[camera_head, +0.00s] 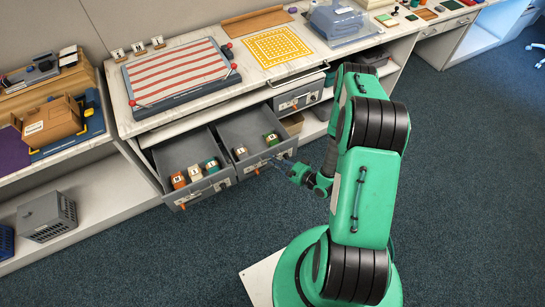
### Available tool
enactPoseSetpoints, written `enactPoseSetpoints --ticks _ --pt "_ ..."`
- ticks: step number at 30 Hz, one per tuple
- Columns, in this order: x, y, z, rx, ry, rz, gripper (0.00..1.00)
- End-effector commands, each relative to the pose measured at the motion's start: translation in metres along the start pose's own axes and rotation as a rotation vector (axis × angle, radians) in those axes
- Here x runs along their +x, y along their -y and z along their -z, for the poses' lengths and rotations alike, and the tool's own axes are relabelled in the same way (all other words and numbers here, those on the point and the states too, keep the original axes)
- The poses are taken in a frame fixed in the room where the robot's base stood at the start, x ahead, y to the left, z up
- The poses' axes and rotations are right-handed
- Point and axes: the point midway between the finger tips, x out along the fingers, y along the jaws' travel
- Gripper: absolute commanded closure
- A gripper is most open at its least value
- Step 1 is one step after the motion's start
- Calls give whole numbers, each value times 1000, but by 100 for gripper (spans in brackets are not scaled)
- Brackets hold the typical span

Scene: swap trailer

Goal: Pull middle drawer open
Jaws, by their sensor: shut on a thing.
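The middle drawer (236,124) is a grey box under the white worktop. It stands pulled out, with a few small labelled objects (271,138) inside near its front. My gripper (262,168) is at the drawer's front face, reaching in from the right, shut on the middle drawer's handle. The handle is small and mostly hidden by the fingers. The left drawer (172,152) beside it is also pulled out, with several labelled objects (195,173) inside and an orange handle (182,206). The right drawer (299,99) is set back under the worktop and looks shut.
The worktop (255,83) above holds a red-striped board (178,72), a yellow grid mat (276,47) and a blue-grey case (338,20). A grey crate (47,216) sits on the low shelf at left. The blue carpet (180,260) before the drawers is clear.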

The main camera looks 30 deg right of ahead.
Motion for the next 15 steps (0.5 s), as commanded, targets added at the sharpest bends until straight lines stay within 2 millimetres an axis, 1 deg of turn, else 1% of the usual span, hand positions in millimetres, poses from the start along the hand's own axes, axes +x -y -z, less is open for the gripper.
enactPoseSetpoints --ticks 7,8,10,11,15 --pt "0 -1 0 1 0 -2 100" --pt "0 -1 0 1 0 -2 82" --pt "0 -1 0 1 0 -2 68" --pt "0 -1 0 1 0 -2 66" --pt "0 -1 0 0 0 -1 66"
